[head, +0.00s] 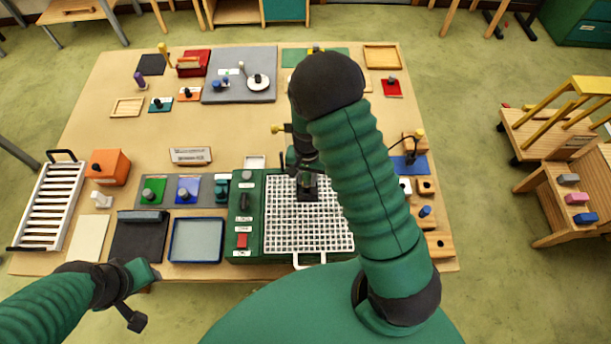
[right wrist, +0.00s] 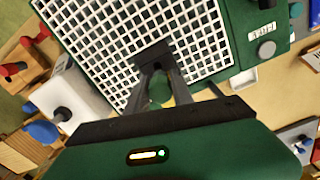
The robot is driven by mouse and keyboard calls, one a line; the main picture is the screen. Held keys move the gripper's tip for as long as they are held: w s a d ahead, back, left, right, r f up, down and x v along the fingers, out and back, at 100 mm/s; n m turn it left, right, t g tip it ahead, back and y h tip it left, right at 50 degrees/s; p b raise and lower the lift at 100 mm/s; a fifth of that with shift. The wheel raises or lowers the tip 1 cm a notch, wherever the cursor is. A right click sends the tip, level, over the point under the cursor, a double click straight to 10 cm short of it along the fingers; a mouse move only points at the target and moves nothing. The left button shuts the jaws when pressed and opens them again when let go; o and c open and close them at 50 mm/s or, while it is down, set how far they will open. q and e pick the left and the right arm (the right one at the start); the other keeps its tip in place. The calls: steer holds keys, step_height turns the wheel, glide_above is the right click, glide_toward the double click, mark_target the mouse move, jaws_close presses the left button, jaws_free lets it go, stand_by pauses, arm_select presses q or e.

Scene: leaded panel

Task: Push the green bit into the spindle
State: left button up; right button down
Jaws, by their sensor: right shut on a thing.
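My right gripper (right wrist: 154,62) reaches down over the white grid (head: 322,228) of the green machine (head: 245,190). Its dark fingers are closed together at the tips, and a rounded green piece, which looks like the green bit (right wrist: 159,92), shows between them. My left gripper (head: 146,296) is open and empty at the table's front left edge.
Left of the machine lie a blue-rimmed tray (head: 170,255), a dark mat (head: 130,250) and pads with green and blue knobs. A white rack (head: 48,207) stands at the far left. A grey board (head: 240,90) lies at the back.

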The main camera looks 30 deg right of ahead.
steer(key=shift+s+f, duration=0.3)
steer(key=shift+f, duration=0.1)
steer(key=shift+s+r, duration=0.1)
steer(key=shift+s, duration=0.2)
steer(key=shift+w+a, duration=0.25)
steer(key=shift+w, duration=0.15)
steer(key=shift+s+d, duration=0.35)
steer(key=shift+s, duration=0.1)
arm_select(q)
steer(key=shift+s+f, duration=0.3)
steer(key=shift+s, duration=0.3)
steer(key=shift+w+a, duration=0.1)
steer(key=shift+w, duration=0.1)
arm_select(e)
steer(key=shift+w+a, duration=0.1)
steer(key=shift+w, duration=0.05)
steer(key=shift+a, duration=0.2)
arm_select(q)
steer(key=shift+r, duration=0.15)
arm_select(e)
steer(key=shift+w+d, duration=0.1)
arm_select(q)
steer(key=shift+s, duration=0.1)
arm_select(e)
steer(key=shift+f, duration=0.2)
